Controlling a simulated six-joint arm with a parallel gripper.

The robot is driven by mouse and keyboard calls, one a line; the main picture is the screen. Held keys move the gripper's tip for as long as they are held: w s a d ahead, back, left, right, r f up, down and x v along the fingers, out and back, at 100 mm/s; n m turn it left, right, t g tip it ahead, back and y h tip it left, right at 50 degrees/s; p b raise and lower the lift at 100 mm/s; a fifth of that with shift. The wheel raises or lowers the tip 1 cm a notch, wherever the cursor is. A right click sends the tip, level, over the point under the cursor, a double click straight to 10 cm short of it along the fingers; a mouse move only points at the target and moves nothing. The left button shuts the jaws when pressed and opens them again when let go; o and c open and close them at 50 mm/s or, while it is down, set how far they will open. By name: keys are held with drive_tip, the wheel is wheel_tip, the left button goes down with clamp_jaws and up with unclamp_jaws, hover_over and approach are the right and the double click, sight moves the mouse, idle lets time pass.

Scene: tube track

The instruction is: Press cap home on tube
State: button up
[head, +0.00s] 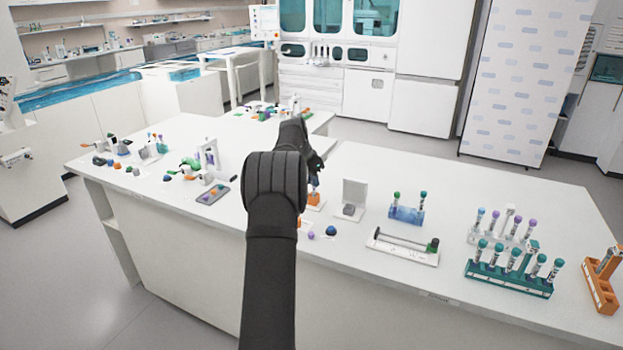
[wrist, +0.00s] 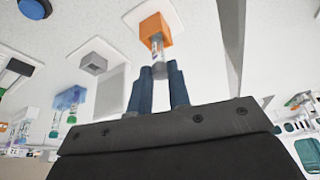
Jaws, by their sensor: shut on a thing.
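An orange block (head: 314,198) stands on the table just past my arm, and it also shows in the wrist view (wrist: 154,29). A clear tube with a printed label (wrist: 157,46) stands in the block. My gripper (wrist: 159,72) is at the tube's free end, its two dark blue fingers close on either side. It is shut on a small cap there, mostly hidden between the fingertips. A purple tint shows above the block in the head view. I cannot tell how far the cap sits on the tube.
A grey stand with an upright panel (head: 354,195) is right of the block. A blue tube rack (head: 406,215), a white rail fixture (head: 403,248) and a green rack (head: 508,280) stand further right. A blue cap (head: 331,231) and a purple cap (head: 311,236) lie in front.

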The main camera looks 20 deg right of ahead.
drive_tip(key=o, duration=0.8)
drive_tip(key=v, duration=1.7)
drive_tip(key=shift+w+r, duration=0.1)
drive_tip(key=shift+r, duration=0.15)
drive_tip(key=x, duration=1.7)
drive_tip(key=shift+f, duration=0.25)
drive_tip(key=shift+r, duration=0.1)
